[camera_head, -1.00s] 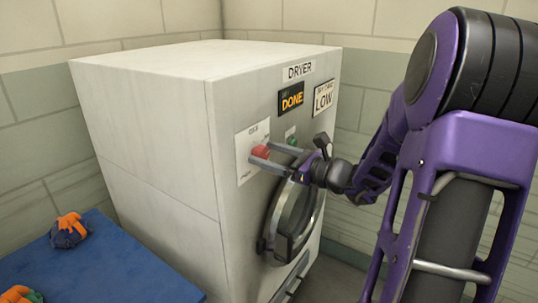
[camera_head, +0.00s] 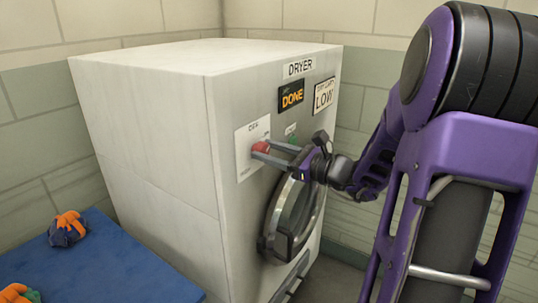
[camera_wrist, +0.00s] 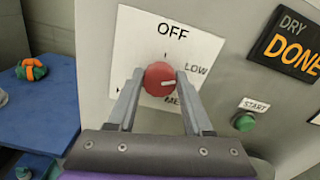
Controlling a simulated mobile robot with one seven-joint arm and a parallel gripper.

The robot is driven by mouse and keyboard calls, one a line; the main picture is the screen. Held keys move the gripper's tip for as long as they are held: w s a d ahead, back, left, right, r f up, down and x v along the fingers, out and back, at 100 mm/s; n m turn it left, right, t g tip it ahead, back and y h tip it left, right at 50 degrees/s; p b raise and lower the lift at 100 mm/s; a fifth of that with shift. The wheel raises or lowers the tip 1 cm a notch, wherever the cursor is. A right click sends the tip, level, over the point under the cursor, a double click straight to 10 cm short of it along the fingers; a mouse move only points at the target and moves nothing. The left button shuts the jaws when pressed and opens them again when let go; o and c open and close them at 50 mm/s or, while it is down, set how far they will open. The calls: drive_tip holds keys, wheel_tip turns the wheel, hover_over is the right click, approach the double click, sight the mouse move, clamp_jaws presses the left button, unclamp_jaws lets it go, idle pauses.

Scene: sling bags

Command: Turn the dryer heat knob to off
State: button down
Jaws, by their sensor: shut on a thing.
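The red heat knob (camera_wrist: 159,79) sits on a white dial plate on the dryer front; it also shows in the head view (camera_head: 261,147). In the wrist view its white mark points right, toward the LOW side, and OFF is printed above the knob. My gripper (camera_wrist: 160,74) is shut on the knob, with one finger on its left and one on its right; the gripper also shows in the head view (camera_head: 260,149). The lower left dial lettering is partly hidden by a finger.
The white dryer (camera_head: 150,130) stands against the wall. A display reads DONE (camera_head: 291,95), and a green START button (camera_wrist: 244,121) lies right of the dial. The round door (camera_head: 292,218) is below. A blue table (camera_head: 120,265) with orange and dark bundles is at left.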

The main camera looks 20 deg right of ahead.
drive_tip(key=n+b, duration=0.3)
drive_tip(key=shift+a+f+b, duration=0.1)
drive_tip(key=shift+f+b, duration=0.15)
drive_tip(key=shift+b, duration=0.05)
drive_tip(key=n+b, duration=0.1)
drive_tip(key=n, duration=0.2)
drive_tip(key=shift+s+r+b, duration=0.1)
drive_tip(key=shift+b, duration=0.25)
drive_tip(key=n, duration=0.2)
drive_tip(key=shift+n, duration=2.3)
drive_tip(key=shift+c, duration=1.5)
unclamp_jaws()
drive_tip(key=shift+s, duration=0.1)
